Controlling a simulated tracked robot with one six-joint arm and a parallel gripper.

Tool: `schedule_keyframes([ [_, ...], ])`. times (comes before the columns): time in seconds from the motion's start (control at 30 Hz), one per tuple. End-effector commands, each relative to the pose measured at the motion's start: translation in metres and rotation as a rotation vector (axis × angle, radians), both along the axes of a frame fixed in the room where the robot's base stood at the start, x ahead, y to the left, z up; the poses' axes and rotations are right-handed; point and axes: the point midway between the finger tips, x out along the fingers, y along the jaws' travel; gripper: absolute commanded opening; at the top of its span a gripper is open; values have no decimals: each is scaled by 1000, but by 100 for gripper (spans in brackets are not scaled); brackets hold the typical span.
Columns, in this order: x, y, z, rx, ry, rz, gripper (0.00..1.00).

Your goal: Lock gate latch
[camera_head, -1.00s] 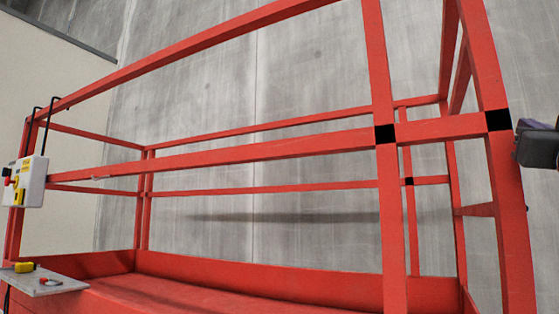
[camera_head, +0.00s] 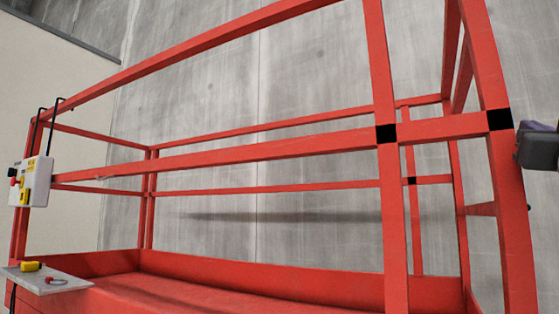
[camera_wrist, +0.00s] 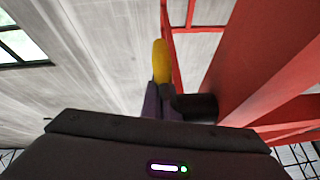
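The red gate and railing frame (camera_head: 395,230) fills most of the head view, with black bands (camera_head: 387,134) where its bars meet. In the wrist view, a latch with a yellow handle (camera_wrist: 160,62) and a black round barrel (camera_wrist: 195,107) sits beside a red post. My gripper (camera_wrist: 158,103) has purple fingers right at the base of the yellow handle, left of the barrel. The contact and the finger gap are hidden or too small to tell. In the head view my dark gripper body (camera_head: 538,148) shows at the right edge, beside the right post; the latch is not visible there.
A white control box (camera_head: 37,182) hangs on the left post. Below it, a small grey shelf (camera_head: 20,275) holds a yellow item (camera_head: 31,267) and a small red-and-grey item (camera_head: 56,281). A grey concrete wall (camera_head: 300,80) stands behind the railing.

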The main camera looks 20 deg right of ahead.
Motion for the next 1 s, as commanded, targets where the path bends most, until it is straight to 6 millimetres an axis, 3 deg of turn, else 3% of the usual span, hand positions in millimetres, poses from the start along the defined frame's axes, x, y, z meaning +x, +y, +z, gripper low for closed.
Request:
schedule_keyframes([
  [0.03,1,-6,-7,11,5,-2,0],
  [0.47,2,-8,-6,15,5,-1,0],
  [1.0,-8,1,41,-1,0,1,0],
])
